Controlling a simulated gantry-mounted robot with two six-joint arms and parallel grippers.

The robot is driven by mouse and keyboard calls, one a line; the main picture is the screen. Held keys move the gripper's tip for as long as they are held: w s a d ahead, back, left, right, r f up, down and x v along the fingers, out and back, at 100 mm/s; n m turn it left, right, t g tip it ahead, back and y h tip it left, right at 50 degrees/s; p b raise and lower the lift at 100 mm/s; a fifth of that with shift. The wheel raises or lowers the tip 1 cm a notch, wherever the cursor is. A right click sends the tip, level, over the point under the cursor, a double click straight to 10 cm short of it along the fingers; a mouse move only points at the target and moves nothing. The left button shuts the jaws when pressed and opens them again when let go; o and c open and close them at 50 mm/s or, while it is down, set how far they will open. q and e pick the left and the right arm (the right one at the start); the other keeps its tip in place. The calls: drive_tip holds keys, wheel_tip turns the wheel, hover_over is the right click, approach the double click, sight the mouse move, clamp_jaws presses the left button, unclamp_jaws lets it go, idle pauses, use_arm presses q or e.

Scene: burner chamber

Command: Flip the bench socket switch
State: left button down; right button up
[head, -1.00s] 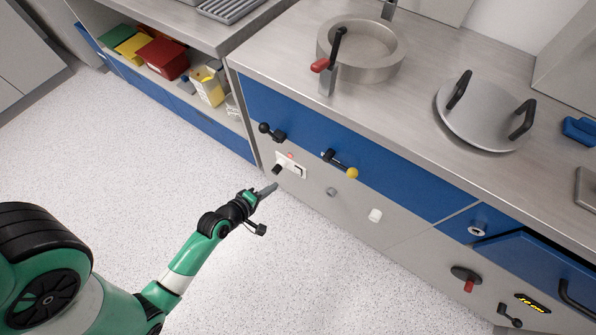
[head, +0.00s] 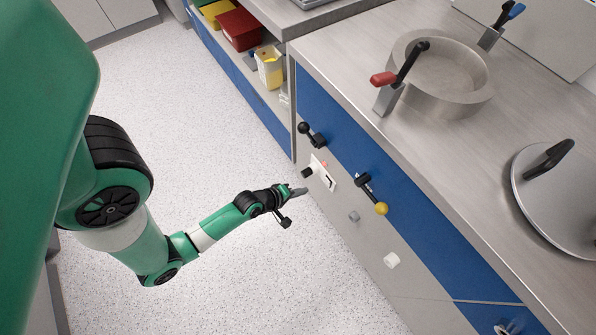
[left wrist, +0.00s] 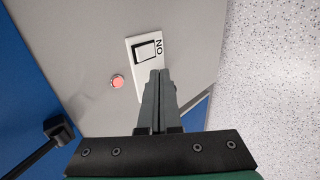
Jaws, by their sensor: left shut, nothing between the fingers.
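The bench socket is a white plate (head: 323,174) on the grey front panel of the bench, with a black part at its left in the head view. In the left wrist view its rocker switch (left wrist: 146,52) sits on the white plate beside the letters "ON". My left gripper (head: 304,191) is shut and empty, just in front of the panel beside the socket. In the left wrist view its fingertips (left wrist: 158,73) overlap the plate's lower edge, hiding part of it. I cannot tell whether they touch. My right gripper is not in view.
A small red light (left wrist: 118,82) is near the switch. A black lever (head: 312,135) and a yellow-tipped handle (head: 375,198) stick out from the panel nearby. Open floor (head: 200,120) lies left.

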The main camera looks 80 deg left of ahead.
sight(327, 182)
use_arm(q)
drive_tip(key=w+a+f+b, duration=0.1)
drive_tip(key=w, duration=0.1)
drive_tip(key=w+a+f+b, duration=0.1)
drive_tip(key=w+b, duration=0.1)
drive_tip(key=w, duration=0.1)
drive_tip(key=w+a+f+b, duration=0.1)
drive_tip(key=w, duration=0.1)
drive_tip(key=shift+w+a, duration=0.25)
drive_tip(key=shift+a, duration=0.05)
drive_tip(key=shift+d, duration=0.1)
